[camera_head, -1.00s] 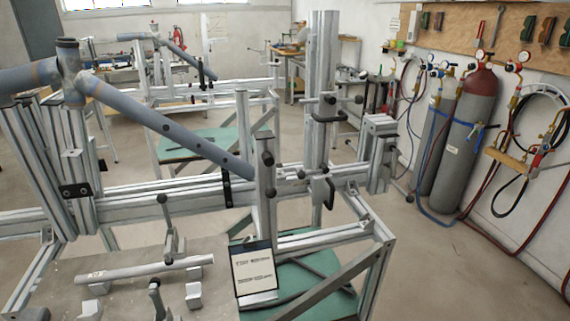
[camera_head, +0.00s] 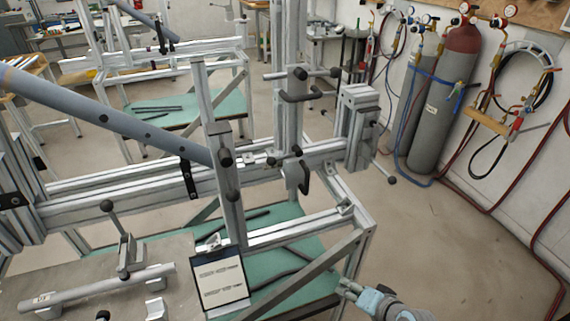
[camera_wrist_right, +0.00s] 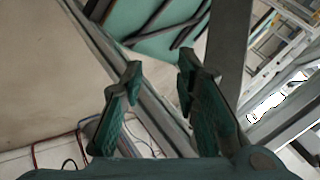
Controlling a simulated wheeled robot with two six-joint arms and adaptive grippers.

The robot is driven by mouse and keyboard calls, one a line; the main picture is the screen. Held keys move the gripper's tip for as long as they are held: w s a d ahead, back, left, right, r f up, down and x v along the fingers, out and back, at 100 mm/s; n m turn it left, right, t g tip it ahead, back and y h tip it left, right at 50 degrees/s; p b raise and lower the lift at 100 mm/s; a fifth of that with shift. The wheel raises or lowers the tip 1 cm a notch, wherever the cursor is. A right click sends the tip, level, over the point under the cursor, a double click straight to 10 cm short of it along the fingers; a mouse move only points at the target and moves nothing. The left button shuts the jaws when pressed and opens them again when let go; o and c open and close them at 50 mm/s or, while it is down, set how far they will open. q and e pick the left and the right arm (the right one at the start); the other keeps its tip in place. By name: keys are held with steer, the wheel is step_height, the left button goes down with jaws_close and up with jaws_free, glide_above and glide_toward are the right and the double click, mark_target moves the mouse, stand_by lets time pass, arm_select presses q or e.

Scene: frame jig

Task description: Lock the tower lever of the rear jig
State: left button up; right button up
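The upright metal tower (camera_head: 288,120) of the near jig stands on the jig's rail in the head view. It carries black-knobbed levers: an upper one (camera_head: 300,73) sticking out to the sides, and a lower dark handle (camera_head: 304,178) hanging by the rail. I cannot tell which one is the tower lever, or whether it is locked. My right gripper (camera_head: 345,286) is low, beside the jig frame's lower right corner, below and apart from these levers. In the right wrist view its fingers (camera_wrist_right: 160,68) are spread with nothing held between them. My left gripper is out of view.
A blue-grey bike tube (camera_head: 110,115) slopes to a front post (camera_head: 222,185). A clipboard (camera_head: 219,280) leans at the jig's front. Another jig (camera_head: 170,70) stands behind. Gas cylinders (camera_head: 440,115) with hoses stand at the right wall. Floor right of the jig is free.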

steer(key=w+a+r+m+t+y, duration=0.1)
steer(key=w+a+r+t+y, duration=0.2)
steer(key=r, duration=0.6)
steer(key=w+a+r+m+y, duration=0.15)
steer(key=w+r, duration=0.25)
steer(key=r, duration=0.5)
steer(key=m+t+y, duration=0.1)
steer(key=t+y, duration=0.1)
steer(key=y, duration=0.1)
glide_toward(284, 156)
steer(key=b+x, duration=0.1)
steer(key=x, duration=0.8)
steer(key=shift+s+a+f, duration=0.2)
steer(key=shift+a, duration=0.05)
steer(key=shift+g, duration=0.3)
steer(key=c, duration=0.6)
steer(key=shift+f, duration=0.1)
jaws_close()
